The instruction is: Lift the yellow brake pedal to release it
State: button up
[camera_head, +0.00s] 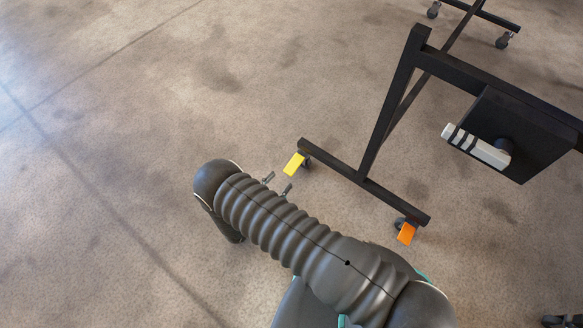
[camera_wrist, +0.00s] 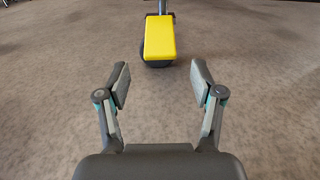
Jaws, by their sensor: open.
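The yellow brake pedal (camera_head: 294,164) is on the caster at the near left end of a black wheeled frame, low by the floor. In the wrist view the yellow pedal (camera_wrist: 160,37) is at the top middle, with a dark caster wheel (camera_wrist: 157,62) below it. My gripper (camera_head: 277,183) is low over the floor, just left of and below the pedal in the head view. In the wrist view my gripper (camera_wrist: 159,84) has its two fingers wide apart, with nothing between them. The pedal lies beyond the fingertips, centred between them and not touching.
The black frame (camera_head: 365,181) has a foot bar running right to another caster with an orange pedal (camera_head: 406,233). A dark box with a white striped handle (camera_head: 476,147) juts out higher on the frame. The concrete floor (camera_head: 110,130) on the left is clear.

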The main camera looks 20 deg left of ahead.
aim_at(292, 168)
jog(key=x, duration=0.7)
jog(key=shift+w+d, duration=0.1)
jog(key=shift+w, duration=0.2)
grip_shut()
